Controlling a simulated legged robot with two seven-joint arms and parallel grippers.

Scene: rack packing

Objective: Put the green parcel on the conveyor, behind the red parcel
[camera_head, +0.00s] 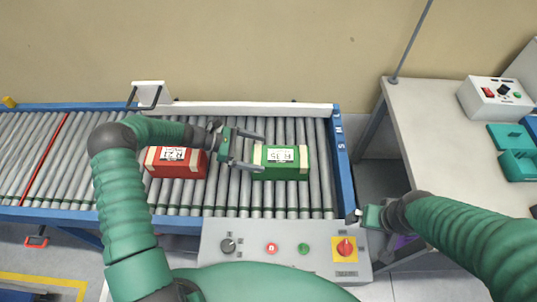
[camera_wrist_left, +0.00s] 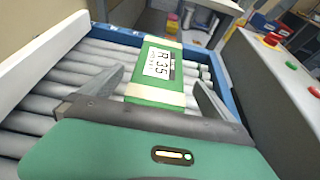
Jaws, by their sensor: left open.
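The green parcel (camera_head: 281,162) lies on the conveyor rollers near the right end, with tan bands and a white label on top. The red parcel (camera_head: 176,162) lies on the rollers to its left, apart from it. My left gripper (camera_head: 248,151) is open at the green parcel's left end, between the two parcels. In the left wrist view the green parcel (camera_wrist_left: 158,72) shows ahead, with its near end between the open fingers (camera_wrist_left: 160,90). My right gripper (camera_head: 362,216) is by the conveyor's front right corner; its fingers are too unclear to tell their state.
The conveyor (camera_head: 343,165) has a blue frame and a white rail (camera_head: 250,108) along its back. A control panel (camera_head: 285,250) with buttons stands in front. A grey table (camera_head: 430,130) with a switch box (camera_head: 497,97) and green bins (camera_head: 515,150) is at right. Rollers left of the red parcel are clear.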

